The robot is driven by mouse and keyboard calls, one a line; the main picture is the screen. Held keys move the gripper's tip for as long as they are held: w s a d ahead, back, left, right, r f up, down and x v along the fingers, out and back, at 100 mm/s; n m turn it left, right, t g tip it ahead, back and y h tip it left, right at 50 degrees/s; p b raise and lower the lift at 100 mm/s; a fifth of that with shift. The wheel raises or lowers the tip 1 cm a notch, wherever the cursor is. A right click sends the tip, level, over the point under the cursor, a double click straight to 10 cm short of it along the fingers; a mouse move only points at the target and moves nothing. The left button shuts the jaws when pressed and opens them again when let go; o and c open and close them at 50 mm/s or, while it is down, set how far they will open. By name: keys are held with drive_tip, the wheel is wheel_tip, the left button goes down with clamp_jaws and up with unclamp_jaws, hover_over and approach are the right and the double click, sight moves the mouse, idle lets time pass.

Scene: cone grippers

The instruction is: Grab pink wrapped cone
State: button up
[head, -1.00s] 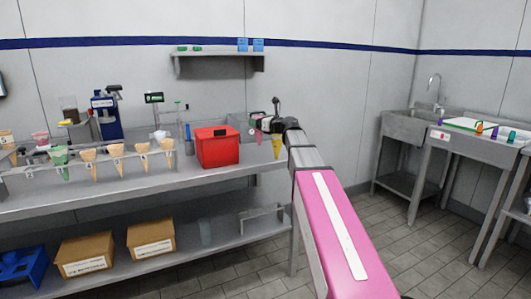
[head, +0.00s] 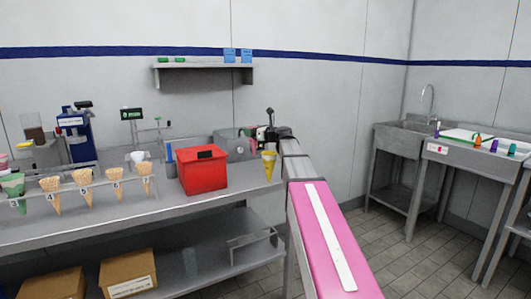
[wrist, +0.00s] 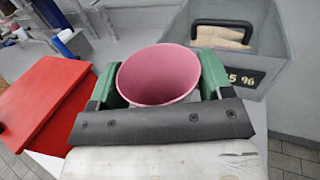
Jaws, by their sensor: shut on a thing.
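The pink wrapped cone (wrist: 158,73) sits between the two green-padded fingers of my gripper (wrist: 160,82) in the wrist view, its open mouth facing the camera. The fingers press on it from both sides. In the head view my gripper (head: 258,136) is at the end of my arm, over the back right of the counter. A small pink part of the cone (head: 253,146) shows below it; the rest is hidden. A yellow cone (head: 269,166) stands apart, just below and to the right of it in the picture.
A red box (head: 203,172) stands on the counter (head: 215,208), left of my gripper. A grey box (head: 232,141) is behind it and shows close by in the wrist view (wrist: 275,50). Several cones stand in a numbered rack (head: 100,182) at left. A sink (head: 408,135) is at right.

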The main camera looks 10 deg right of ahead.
drive_tip(key=d+f, duration=0.6)
drive_tip(key=f, duration=0.2)
drive_tip(key=shift+s+d, duration=0.3)
drive_tip(key=shift+s, duration=0.15)
drive_tip(key=o, duration=0.7)
drive_tip(key=shift+f, duration=0.1)
